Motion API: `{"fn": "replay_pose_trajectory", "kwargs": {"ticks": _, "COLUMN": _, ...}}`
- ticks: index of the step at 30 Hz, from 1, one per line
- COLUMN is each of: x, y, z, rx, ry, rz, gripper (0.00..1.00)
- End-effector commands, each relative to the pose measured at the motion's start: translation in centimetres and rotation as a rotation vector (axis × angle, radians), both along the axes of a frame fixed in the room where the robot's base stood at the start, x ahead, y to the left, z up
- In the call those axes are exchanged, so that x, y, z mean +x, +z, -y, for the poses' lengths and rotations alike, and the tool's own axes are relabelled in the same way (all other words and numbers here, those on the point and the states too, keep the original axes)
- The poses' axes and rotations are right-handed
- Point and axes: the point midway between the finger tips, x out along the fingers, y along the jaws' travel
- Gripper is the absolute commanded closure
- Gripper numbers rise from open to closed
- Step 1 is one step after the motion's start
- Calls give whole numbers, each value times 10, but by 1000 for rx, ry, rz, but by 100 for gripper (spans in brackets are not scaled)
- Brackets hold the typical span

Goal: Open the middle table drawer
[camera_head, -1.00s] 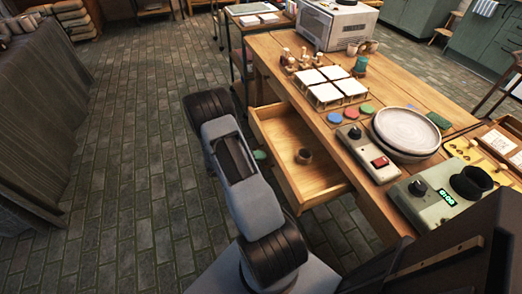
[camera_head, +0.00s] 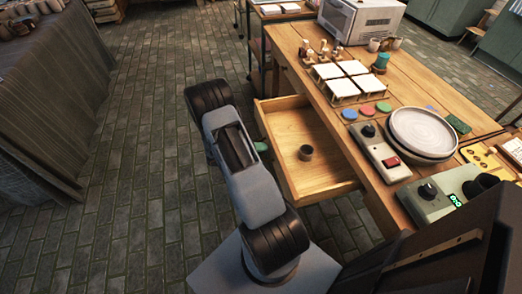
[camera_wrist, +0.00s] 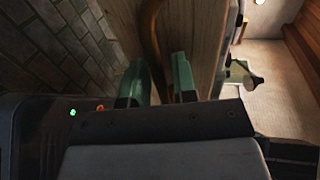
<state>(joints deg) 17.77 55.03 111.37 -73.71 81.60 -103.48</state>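The wooden table drawer (camera_head: 325,178) stands pulled well out from the left side of the table in the head view. A small brown cup (camera_head: 306,153) sits inside it. My gripper (camera_wrist: 160,75) is at the drawer's front in the wrist view, with its two green fingers on either side of the curved brass-brown handle (camera_wrist: 150,30). It looks shut on the handle. The drawer front (camera_wrist: 192,35) fills the upper middle of that view. In the head view my arm hides part of the front, and only a bit of green finger shows beside it.
The wooden table (camera_head: 300,45) holds white tiles (camera_head: 343,88), coloured discs, a plate (camera_head: 422,132), control boxes (camera_head: 383,150) and a microwave (camera_head: 362,18). A dark covered table (camera_head: 45,90) stands at left. Clear brick floor (camera_head: 150,130) lies between.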

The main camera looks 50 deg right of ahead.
Motion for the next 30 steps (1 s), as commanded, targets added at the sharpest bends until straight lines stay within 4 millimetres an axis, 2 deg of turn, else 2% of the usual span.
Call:
{"fn": "replay_pose_trajectory", "kwargs": {"ticks": 3, "x": 0, "y": 0, "z": 0, "rx": 0, "ry": 0, "rz": 0, "gripper": 65}}
{"fn": "replay_pose_trajectory", "kwargs": {"ticks": 10, "x": 1, "y": 0, "z": -1, "rx": 0, "ry": 1, "rz": 0, "gripper": 65}}
{"fn": "replay_pose_trajectory", "kwargs": {"ticks": 14, "x": 6, "y": 3, "z": -9, "rx": -1, "ry": 3, "rz": 1, "gripper": 65}}
{"fn": "replay_pose_trajectory", "kwargs": {"ticks": 30, "x": 58, "y": 23, "z": -93, "rx": 1, "ry": 3, "rz": 1, "gripper": 65}}
